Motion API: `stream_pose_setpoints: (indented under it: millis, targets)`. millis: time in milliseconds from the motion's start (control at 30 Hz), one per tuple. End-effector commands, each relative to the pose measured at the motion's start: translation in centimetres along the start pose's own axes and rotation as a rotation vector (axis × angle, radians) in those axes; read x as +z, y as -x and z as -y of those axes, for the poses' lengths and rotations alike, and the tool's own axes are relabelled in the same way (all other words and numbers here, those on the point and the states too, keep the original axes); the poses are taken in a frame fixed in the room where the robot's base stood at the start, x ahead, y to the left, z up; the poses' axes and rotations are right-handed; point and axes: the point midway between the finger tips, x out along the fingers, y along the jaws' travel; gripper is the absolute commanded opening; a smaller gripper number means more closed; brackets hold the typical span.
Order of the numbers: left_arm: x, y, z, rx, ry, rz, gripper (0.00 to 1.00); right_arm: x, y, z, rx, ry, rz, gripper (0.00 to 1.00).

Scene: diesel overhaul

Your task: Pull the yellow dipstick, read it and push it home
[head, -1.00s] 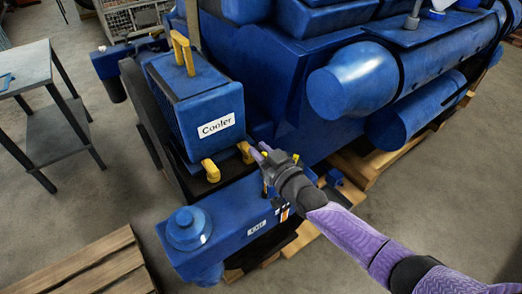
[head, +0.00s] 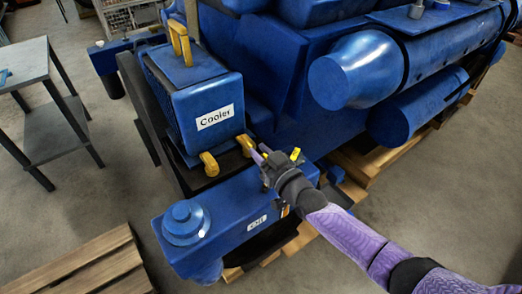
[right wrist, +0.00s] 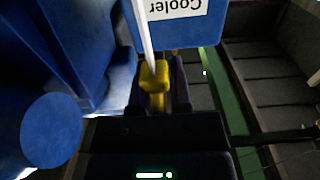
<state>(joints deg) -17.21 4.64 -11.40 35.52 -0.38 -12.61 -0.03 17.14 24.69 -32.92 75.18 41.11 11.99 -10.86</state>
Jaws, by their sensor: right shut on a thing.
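My right gripper (head: 262,160) is in the head view, between the cooler's front corner and the blue housing below it. Its purple fingers are shut on the yellow dipstick (right wrist: 155,76), seen as a yellow block between them in the right wrist view. A pale, straight rod (right wrist: 143,28) runs from the block to the top edge of that view. The rod's far end is out of sight, so I cannot tell whether it is in its tube. A yellow end (head: 295,154) sticks out behind the gripper in the head view. My left gripper is not in view.
The blue cooler (head: 190,92) with yellow fittings stands just left of the gripper. A blue housing with a round cap (head: 186,222) lies in front. The large blue engine (head: 275,75) fills the back. A grey bench (head: 50,110) and pallet (head: 90,268) stand left.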

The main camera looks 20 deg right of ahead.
Motion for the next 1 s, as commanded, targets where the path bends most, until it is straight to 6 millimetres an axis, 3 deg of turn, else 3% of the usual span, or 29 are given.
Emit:
stream_pose_setpoints:
  millis: [33,233,667,700,833,867,1000]
  targets:
    - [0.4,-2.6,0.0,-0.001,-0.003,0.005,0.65,2.9,0.0,0.0,0.001,-0.002,0.002,0.0]
    - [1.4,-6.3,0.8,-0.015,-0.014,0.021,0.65,7.0,0.0,0.0,0.001,-0.002,0.002,0.0]
    - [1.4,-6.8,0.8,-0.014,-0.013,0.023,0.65,8.0,0.1,0.1,-0.001,-0.001,0.009,0.0]
    - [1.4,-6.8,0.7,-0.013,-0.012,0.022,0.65,8.0,0.1,0.1,-0.001,-0.001,0.01,0.27]
    - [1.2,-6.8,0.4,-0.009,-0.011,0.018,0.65,7.9,0.1,0.0,0.0,-0.001,0.007,0.54]
    - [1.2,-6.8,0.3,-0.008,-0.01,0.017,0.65,7.9,0.1,0.0,0.0,-0.001,0.006,0.6]
    - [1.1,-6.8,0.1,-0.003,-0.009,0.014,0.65,7.8,0.0,0.0,0.0,-0.001,0.004,0.6]
